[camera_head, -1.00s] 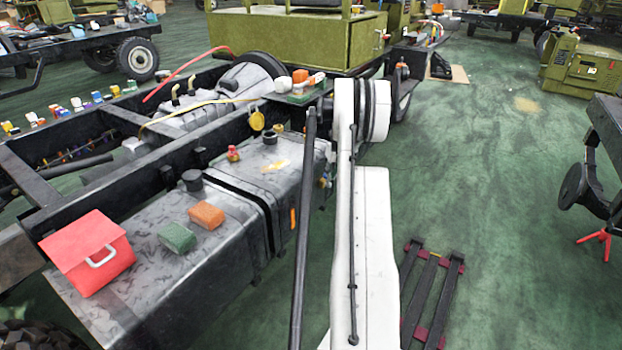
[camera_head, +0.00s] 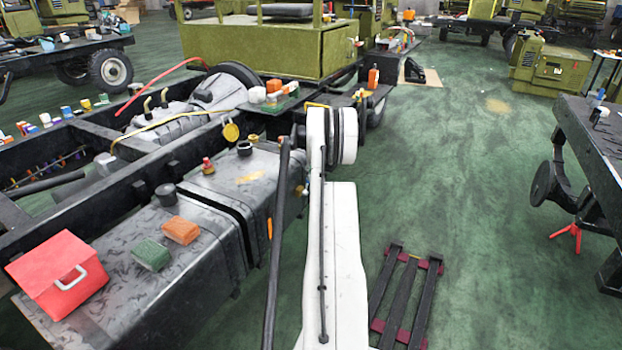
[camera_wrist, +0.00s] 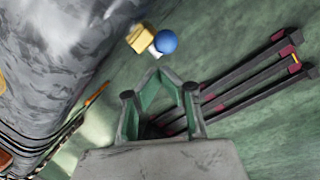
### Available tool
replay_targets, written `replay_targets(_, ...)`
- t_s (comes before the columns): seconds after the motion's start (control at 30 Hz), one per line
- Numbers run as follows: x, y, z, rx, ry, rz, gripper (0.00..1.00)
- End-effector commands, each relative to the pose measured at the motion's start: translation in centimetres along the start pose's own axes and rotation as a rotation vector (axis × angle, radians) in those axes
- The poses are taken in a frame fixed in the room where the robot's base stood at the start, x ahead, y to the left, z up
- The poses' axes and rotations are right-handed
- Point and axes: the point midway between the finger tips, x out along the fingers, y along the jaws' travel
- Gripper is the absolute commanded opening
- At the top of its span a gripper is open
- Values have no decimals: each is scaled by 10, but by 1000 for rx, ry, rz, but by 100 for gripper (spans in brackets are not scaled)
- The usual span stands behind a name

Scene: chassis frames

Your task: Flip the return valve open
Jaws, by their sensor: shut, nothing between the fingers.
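In the wrist view, a yellow fitting (camera_wrist: 141,39) with a round blue knob (camera_wrist: 165,41) stands out beside the grey tank (camera_wrist: 50,45). It looks like a small valve; whether it is the return valve, and its handle position, I cannot tell. My gripper (camera_wrist: 153,74) is shut and empty, its fingertips just below the fitting in the picture, apparently apart from it. In the head view, the tanks (camera_head: 187,232) lie along the chassis frame (camera_head: 105,145).
A red box (camera_head: 58,275), a green block (camera_head: 151,254) and an orange block (camera_head: 181,230) rest on the near tank. A dark slatted rack (camera_head: 403,300) lies on the floor at right. A black bench (camera_head: 590,150) stands at far right. Green floor between is clear.

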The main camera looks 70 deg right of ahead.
Motion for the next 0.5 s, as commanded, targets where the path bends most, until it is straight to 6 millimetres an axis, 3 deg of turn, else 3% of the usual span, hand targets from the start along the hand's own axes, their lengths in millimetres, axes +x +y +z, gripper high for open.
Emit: replay_targets(0.5,-10,2,1,0,0,0,0)
